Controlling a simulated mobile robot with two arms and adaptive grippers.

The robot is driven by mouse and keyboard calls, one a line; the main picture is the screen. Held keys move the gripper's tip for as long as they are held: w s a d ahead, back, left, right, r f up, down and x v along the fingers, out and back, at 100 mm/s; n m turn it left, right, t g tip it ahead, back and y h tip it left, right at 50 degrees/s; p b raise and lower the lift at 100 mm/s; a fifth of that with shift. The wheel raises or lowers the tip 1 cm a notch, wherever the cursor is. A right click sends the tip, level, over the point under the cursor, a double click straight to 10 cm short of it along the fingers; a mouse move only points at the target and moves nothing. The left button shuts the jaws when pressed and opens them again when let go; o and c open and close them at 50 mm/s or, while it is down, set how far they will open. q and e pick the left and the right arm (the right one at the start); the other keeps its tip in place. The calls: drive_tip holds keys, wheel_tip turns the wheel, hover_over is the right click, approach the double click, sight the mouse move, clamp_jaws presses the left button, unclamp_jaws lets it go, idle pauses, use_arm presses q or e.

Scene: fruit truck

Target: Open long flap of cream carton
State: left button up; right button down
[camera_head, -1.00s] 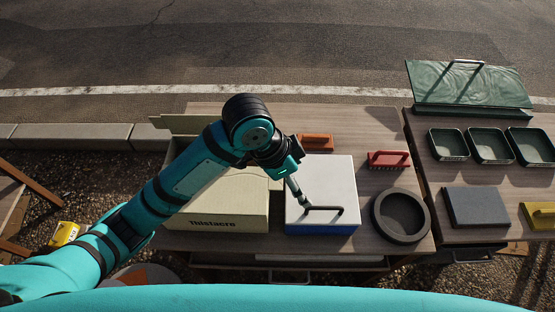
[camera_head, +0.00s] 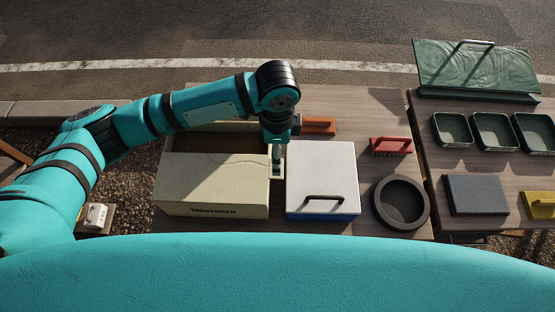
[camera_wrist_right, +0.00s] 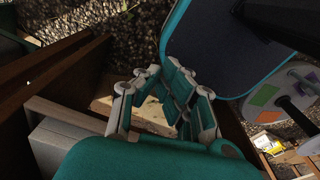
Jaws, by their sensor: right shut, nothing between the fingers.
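The cream carton (camera_head: 185,209) stands on the wooden table in the head view, with dark lettering on its front. Its far half is open and shows a dark inside. Its near long flap (camera_head: 212,180) looks to lie flat over the near half. The far flap is mostly behind my arm. My left gripper (camera_head: 277,172) points down at the carton's right edge, between the carton and the white box; whether it touches cannot be told. Its fingers are too small to read. My right gripper (camera_wrist_right: 172,105) shows in the right wrist view, shut and empty, away from the carton.
A white-topped blue box (camera_head: 322,175) with a dark handle stands close right of the carton. A red-brown block (camera_head: 319,126), a red brush (camera_head: 390,146) and a round dark dish (camera_head: 401,203) lie around it. Green trays (camera_head: 494,132) stand farther right.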

use_arm(q)
wheel_tip(320, 180, down, 8)
drive_tip(key=shift+p, duration=0.7)
drive_tip(key=shift+c, duration=0.3)
drive_tip(key=c, duration=1.6)
drive_tip(key=shift+w, duration=0.1)
clamp_jaws()
